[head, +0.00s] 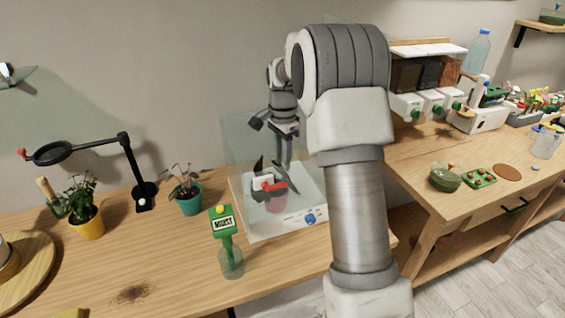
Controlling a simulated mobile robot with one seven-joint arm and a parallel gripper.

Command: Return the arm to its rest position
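My arm rises through the middle of the head view and bends over. Its far end reaches down into a clear-walled box on a white scale-like base (262,226) on the left bench. Dark, white and red parts overlap there. My own arm hides part of the box's right side.
Right bench (410,160): dispensers (432,98), green bowl (445,180), green tray (479,177). Open air lies left of my arm.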

